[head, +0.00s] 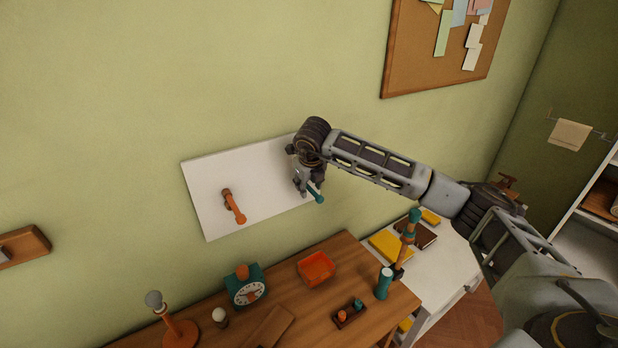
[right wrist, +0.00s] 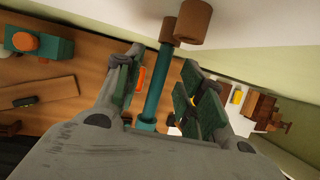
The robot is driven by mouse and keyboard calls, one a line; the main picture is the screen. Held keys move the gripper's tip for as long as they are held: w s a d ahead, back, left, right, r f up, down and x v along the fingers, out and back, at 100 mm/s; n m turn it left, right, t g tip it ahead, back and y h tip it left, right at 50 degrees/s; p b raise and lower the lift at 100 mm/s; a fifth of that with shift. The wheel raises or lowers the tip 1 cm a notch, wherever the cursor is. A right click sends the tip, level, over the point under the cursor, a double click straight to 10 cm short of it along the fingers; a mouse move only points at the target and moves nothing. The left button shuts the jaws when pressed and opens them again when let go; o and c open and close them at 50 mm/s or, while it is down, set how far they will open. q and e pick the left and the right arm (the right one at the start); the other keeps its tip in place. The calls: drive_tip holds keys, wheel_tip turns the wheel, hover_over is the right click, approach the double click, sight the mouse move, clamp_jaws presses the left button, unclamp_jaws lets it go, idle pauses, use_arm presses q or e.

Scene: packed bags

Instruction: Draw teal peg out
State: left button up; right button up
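The white board (head: 225,180) is fixed to the green wall. An orange peg with a brown collar (head: 234,207) sticks out from its left part. The teal peg (head: 316,193) sticks out near its right end. My right gripper (head: 303,185) is at the teal peg and covers part of it and of the board. In the right wrist view, the teal peg (right wrist: 157,88) runs between my two fingers (right wrist: 160,85), with gaps visible on both sides. Brown round parts (right wrist: 193,21) show at its board end. My left gripper is not in view.
Below the board, a wooden desk (head: 355,255) holds a teal clock (head: 246,287), an orange tray (head: 317,268), a lamp-like orange stand (head: 180,332) and a teal-orange lamp (head: 407,235). A corkboard (head: 405,60) hangs above right.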

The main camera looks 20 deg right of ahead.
sight(316, 194)
drive_tip(key=shift+w+f, duration=0.15)
drive_tip(key=shift+f, duration=0.3)
drive_tip(key=shift+c, duration=0.3)
clamp_jaws()
drive_tip(key=shift+s+d+b, duration=0.2)
drive_tip(key=shift+s+b, duration=0.2)
drive_tip(key=shift+s, duration=0.65)
drive_tip(key=shift+s, duration=0.3)
drive_tip(key=shift+s+d+b, duration=0.15)
drive_tip(key=shift+s+b, duration=0.3)
drive_tip(key=shift+s, duration=0.4)
